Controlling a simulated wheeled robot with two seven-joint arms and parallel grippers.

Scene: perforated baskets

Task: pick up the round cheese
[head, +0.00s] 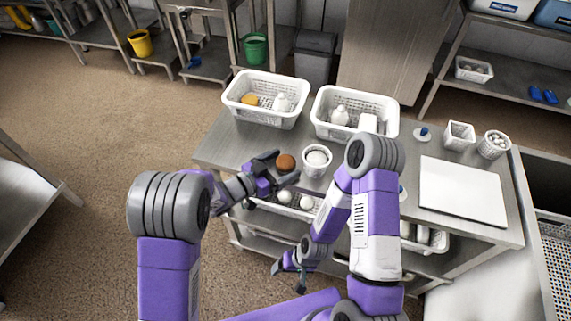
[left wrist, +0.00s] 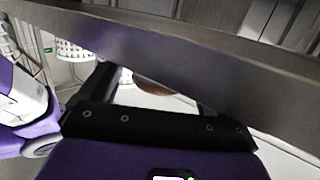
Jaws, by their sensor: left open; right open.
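A brown round item (head: 285,162) sits on the metal table next to my left gripper; it also shows, partly hidden, beyond my left jaws in the left wrist view (left wrist: 152,88). A yellow-orange rounded item (head: 249,99) lies in the left white basket (head: 265,118). I cannot tell for sure which of these is the round cheese. My left gripper (head: 279,170) is open at the table's front edge, close beside the brown item and not closed on it. My right gripper (head: 289,267) is open and empty, low in front of the table.
A white tub (head: 317,161) stands just right of the brown item. A second white basket (head: 354,113) holds a white bottle and a box. A white board (head: 462,188) lies at right.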

